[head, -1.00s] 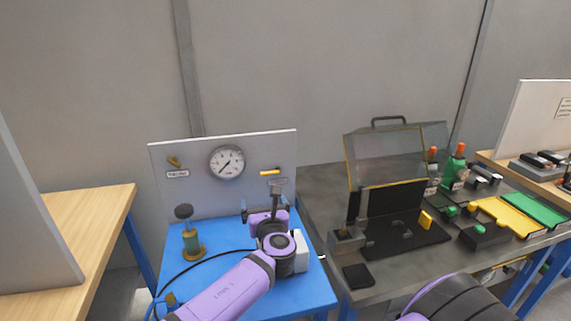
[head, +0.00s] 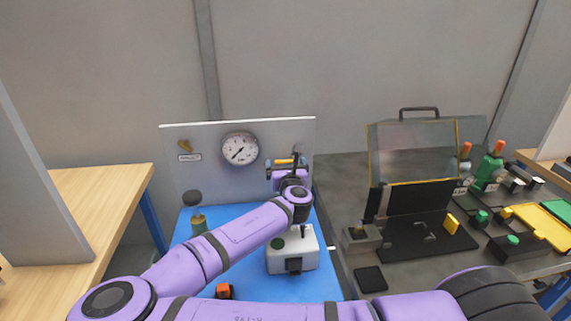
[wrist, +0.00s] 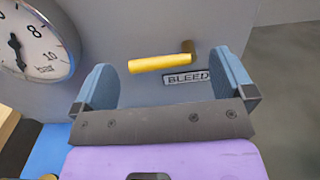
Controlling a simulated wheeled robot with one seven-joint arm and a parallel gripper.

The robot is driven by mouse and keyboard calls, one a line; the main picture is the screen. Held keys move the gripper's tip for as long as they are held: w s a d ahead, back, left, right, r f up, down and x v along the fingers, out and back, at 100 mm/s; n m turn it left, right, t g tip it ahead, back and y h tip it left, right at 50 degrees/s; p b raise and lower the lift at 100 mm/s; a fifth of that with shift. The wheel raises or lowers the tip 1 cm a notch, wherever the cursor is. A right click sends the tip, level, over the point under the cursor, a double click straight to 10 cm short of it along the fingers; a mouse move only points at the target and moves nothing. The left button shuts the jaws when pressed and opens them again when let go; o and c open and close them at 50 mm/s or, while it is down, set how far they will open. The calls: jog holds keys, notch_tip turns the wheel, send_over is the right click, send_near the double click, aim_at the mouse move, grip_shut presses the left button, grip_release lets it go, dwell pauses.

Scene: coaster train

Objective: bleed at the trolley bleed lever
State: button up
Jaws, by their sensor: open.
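The bleed lever (wrist: 152,64) is a yellow handle on a dark pivot, lying nearly level on the grey panel (wrist: 130,20) above a BLEED label (wrist: 187,77). In the head view the lever (head: 283,161) is partly hidden by my gripper (head: 286,168). In the wrist view my gripper (wrist: 162,62) is open, with one blue-grey finger at each side of the lever. The lever appears between the fingertips, with nothing held; I cannot tell how far beyond the tips it lies.
A white box (head: 292,253) stands on the blue trolley top (head: 255,282). A dark workbench (head: 345,185) with a clear-lidded fixture (head: 412,150) stands at the right.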

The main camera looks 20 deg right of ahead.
jog(key=shift+w+d, duration=0.1)
jog(key=shift+w, duration=0.6)
jog(key=shift+c, duration=0.5)
jog(key=c, duration=0.8)
jog(key=shift+o, duration=0.2)
